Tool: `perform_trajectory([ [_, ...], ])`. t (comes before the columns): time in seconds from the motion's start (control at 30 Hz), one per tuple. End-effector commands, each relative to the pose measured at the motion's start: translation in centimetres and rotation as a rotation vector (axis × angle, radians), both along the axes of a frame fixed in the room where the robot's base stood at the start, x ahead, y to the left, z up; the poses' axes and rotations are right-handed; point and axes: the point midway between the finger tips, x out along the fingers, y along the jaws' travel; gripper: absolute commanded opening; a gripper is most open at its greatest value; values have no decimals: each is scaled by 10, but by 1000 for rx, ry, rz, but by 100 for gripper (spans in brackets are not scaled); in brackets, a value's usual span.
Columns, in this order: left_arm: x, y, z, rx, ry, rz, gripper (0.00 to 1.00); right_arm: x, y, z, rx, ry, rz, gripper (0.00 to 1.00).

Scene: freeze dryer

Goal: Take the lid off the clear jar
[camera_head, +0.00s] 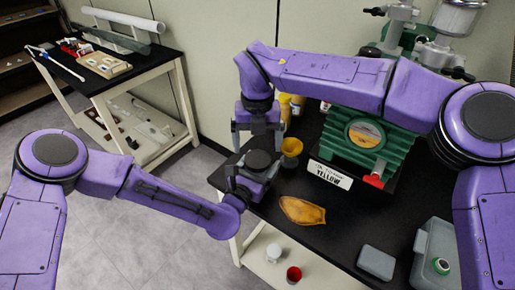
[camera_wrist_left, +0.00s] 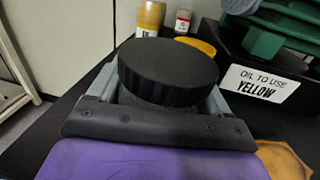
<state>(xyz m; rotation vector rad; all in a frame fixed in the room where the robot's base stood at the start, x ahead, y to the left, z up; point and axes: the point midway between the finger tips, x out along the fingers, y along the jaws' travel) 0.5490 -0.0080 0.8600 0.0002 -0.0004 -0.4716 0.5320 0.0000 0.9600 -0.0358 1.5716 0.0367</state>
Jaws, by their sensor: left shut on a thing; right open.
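A wide black ribbed lid (camera_wrist_left: 168,72) sits level between the fingers of my left gripper (camera_wrist_left: 165,105) in the left wrist view. In the head view the lid (camera_head: 258,161) shows as a dark disc at the black table's left side. My left gripper (camera_head: 254,178) is shut around the jar just below the lid. The jar's clear body is hidden by the gripper. My right gripper (camera_head: 258,136) points down from above, open and empty, its fingers apart over the lid with a small gap.
Right of the grippers are a yellow cup (camera_head: 291,147), a yellow bottle (camera_head: 285,106) and a green pump (camera_head: 350,145) with a "YELLOW" sign (camera_head: 329,175). An orange-brown piece (camera_head: 302,211) lies in front. Grey boxes (camera_head: 376,262) stand front right. The black tabletop (camera_head: 335,235) is clear between them.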

Motion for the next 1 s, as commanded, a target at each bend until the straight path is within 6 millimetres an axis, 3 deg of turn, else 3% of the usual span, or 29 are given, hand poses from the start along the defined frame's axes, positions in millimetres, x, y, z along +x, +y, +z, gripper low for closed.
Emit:
perform_trajectory([
  [0.2,0,0,0,0,0,0,0,-1,0,27,-8,-3,-210,95],
  [0.3,0,0,0,0,0,0,0,0,0,30,-3,-4,-276,95],
  [0.7,0,0,0,0,0,0,0,-1,0,-36,-1,1,-282,95],
  [1.0,0,0,0,0,0,0,0,0,0,-46,0,-2,-283,95],
])
